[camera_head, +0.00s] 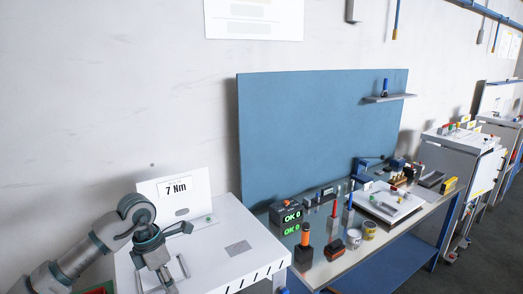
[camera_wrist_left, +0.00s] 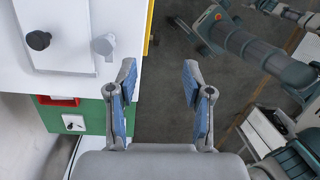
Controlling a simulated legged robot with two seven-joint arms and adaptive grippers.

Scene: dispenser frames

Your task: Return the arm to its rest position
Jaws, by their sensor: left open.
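My left gripper (camera_wrist_left: 161,100) is open in the left wrist view, its two blue-padded fingers wide apart with nothing between them. Dark floor shows behind the gap. In the head view my left arm comes in from the lower left, bends, and points down in front of a white-topped unit (camera_head: 235,228). Its fingertips cannot be made out clearly there. My right gripper is not seen.
A "7 Nm" sign (camera_head: 176,189) stands behind my arm. A workbench (camera_head: 338,268) with tools and a blue backboard (camera_head: 310,130) is to the right. In the wrist view, a white and green cabinet (camera_wrist_left: 93,117) with dark and pale knobs is close left of the fingers.

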